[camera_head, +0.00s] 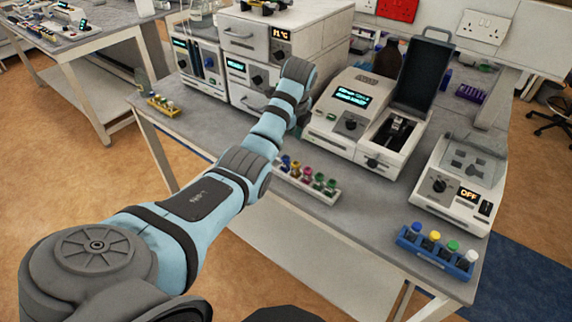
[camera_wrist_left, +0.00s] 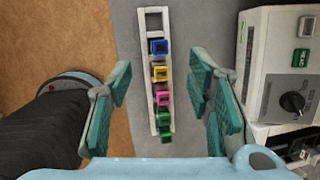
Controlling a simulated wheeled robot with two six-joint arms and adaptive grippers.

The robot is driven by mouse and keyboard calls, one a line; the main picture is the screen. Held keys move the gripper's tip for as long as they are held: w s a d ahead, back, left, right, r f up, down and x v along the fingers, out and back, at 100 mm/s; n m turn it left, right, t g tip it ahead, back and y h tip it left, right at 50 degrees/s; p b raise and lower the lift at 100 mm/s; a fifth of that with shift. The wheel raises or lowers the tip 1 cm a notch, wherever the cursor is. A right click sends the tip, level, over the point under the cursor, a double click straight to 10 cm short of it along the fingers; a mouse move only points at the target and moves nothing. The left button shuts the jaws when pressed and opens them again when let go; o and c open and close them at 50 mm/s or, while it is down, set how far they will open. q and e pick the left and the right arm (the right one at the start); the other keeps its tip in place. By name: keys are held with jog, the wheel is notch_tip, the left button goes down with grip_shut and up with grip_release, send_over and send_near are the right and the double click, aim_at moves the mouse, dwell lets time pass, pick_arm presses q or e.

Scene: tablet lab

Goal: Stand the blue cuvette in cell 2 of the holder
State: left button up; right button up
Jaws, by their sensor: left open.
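The blue cuvette (camera_wrist_left: 158,46) stands in a narrow white rack (camera_wrist_left: 153,12), with yellow, pink and green ones in a row below it in the left wrist view. In the head view the blue cuvette (camera_head: 286,162) is near the left end of the rack (camera_head: 327,198). My left gripper (camera_wrist_left: 160,75) is open and empty above the rack, its fingers on either side of the row. In the head view my arm hides most of it. A dark holder (camera_head: 397,133) sits inside the open bay of the white instrument; its cells cannot be told apart. My right gripper is not in view.
The instrument (camera_head: 350,100) has its black lid (camera_head: 425,72) raised. A second device (camera_head: 462,185) reads OFF. A blue rack (camera_head: 432,262) with capped vials stands at the front right corner. White boxes stand at the back. Bare bench lies between the racks.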

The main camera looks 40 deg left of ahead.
aim_at(285, 158)
pick_arm(q)
jog(key=b+x, duration=0.1)
jog(key=x, duration=0.4)
jog(key=b+x, duration=0.1)
jog(key=x, duration=0.5)
jog(key=shift+s+d+f, duration=0.1)
jog(key=shift+d, duration=0.15)
grip_shut()
